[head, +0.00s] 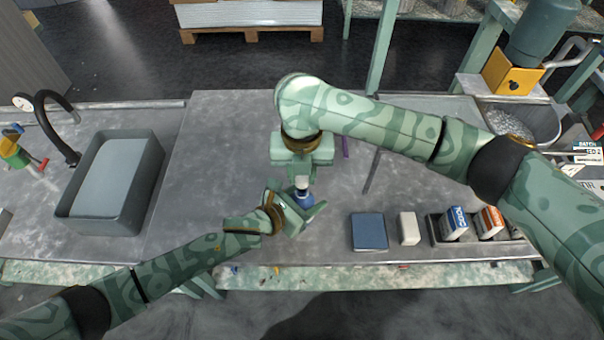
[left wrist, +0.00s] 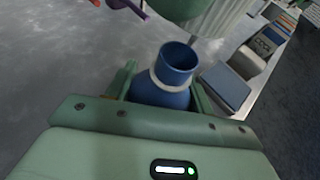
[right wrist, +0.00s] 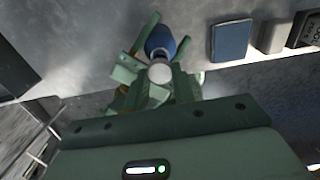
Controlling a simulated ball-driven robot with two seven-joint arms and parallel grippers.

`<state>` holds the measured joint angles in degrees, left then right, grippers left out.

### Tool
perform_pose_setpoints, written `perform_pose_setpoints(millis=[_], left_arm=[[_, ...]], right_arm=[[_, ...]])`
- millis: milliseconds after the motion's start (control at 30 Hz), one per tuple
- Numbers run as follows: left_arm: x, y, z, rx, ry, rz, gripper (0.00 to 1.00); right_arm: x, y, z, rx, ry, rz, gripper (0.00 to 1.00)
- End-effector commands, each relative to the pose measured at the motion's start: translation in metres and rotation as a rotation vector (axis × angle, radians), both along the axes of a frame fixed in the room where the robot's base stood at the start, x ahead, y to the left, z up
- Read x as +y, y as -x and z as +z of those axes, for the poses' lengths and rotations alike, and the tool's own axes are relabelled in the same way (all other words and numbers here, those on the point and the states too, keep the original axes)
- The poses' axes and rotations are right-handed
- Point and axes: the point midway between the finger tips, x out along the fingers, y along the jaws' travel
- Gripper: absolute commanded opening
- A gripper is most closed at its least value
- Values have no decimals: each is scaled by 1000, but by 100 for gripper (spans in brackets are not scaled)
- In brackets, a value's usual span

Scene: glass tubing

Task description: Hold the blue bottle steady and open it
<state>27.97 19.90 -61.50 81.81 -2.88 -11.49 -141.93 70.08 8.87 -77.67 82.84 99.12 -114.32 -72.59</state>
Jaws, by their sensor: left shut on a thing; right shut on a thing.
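The blue bottle (head: 304,198) stands on the grey worktop near its front edge. My left gripper (head: 297,208) is shut around its body; the left wrist view shows the bottle (left wrist: 160,92) between the fingers. Its neck has a pale ring, and its mouth looks open and dark inside, with no cap on it. My right gripper (head: 301,176) is above the bottle, pointing down, and is shut on a white cap (head: 301,182). In the right wrist view the round cap (right wrist: 160,73) is between the fingers, apart from the bottle's mouth as the left wrist view shows.
A blue book-like block (head: 369,231), a white block (head: 409,228) and a dark tray (head: 434,231) with small boxes stand to the right. A grey basin (head: 148,190) with a black tap (head: 58,130) is at the left. The worktop between basin and bottle is clear.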

Motion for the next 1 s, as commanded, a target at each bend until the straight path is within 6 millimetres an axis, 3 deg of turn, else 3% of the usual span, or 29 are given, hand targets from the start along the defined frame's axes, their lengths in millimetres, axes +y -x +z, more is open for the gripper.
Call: perform_pose_setpoints(millis=[200,433,467,533,833,1000], left_arm=[[0,0,0,0,-1,1,0],[0,0,0,0,-1,1,0],[0,0,0,0,-1,1,58],[0,0,0,0,-1,1,77],[1,1,1,0,-2,1,78],[16,14,12,-1,-3,1,78]], right_arm=[[0,-1,27,-2,0,0,0],[0,0,29,-1,1,0,0],[0,0,29,-1,1,0,0],[0,0,29,-1,0,0,0],[0,0,30,-2,0,0,0],[0,0,45,-11,0,0,0]])
